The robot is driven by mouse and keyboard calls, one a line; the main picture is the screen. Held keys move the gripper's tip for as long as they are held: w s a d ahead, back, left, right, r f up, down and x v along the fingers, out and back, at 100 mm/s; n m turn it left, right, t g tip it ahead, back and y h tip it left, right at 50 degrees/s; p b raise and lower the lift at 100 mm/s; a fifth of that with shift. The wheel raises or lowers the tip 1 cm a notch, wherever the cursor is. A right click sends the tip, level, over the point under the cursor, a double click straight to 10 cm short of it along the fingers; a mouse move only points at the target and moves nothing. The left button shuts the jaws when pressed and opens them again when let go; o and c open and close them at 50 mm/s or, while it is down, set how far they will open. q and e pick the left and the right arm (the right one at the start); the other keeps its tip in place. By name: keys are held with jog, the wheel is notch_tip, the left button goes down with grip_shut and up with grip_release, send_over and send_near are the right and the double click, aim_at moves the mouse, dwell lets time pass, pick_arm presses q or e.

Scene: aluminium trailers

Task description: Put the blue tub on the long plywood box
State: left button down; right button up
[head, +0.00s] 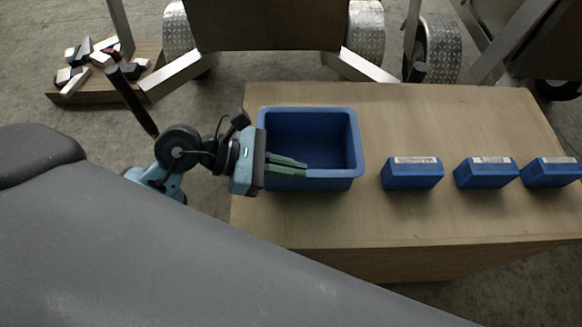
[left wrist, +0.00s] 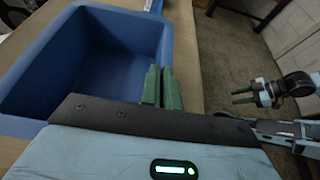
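The blue tub (head: 345,178) is upright and empty at the left end of the long plywood box (head: 450,220). It appears to rest on the top, though a small gap underneath cannot be ruled out. My left gripper (head: 288,165) comes in from the left at the tub's near left corner. My right gripper (left wrist: 243,96) shows at the right of the left wrist view, away from the tub, fingers apart and empty.
Several blue blocks with pale labels, such as the nearest one (head: 411,175), stand in a row right of the tub. Bare plywood lies around them. A low wooden stand (head: 75,97) with loose bars is at far left. Trailers with metal fenders (head: 365,30) stand behind.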

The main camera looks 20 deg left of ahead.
pick_arm(q)
jog(key=shift+f, duration=0.4)
jog(key=shift+f, duration=0.1)
jog(key=c, duration=1.6)
grip_release()
jog(key=shift+c, duration=0.2)
jog(key=shift+a, duration=0.1)
jog(key=b+v, duration=0.1)
jog(key=v, duration=1.1)
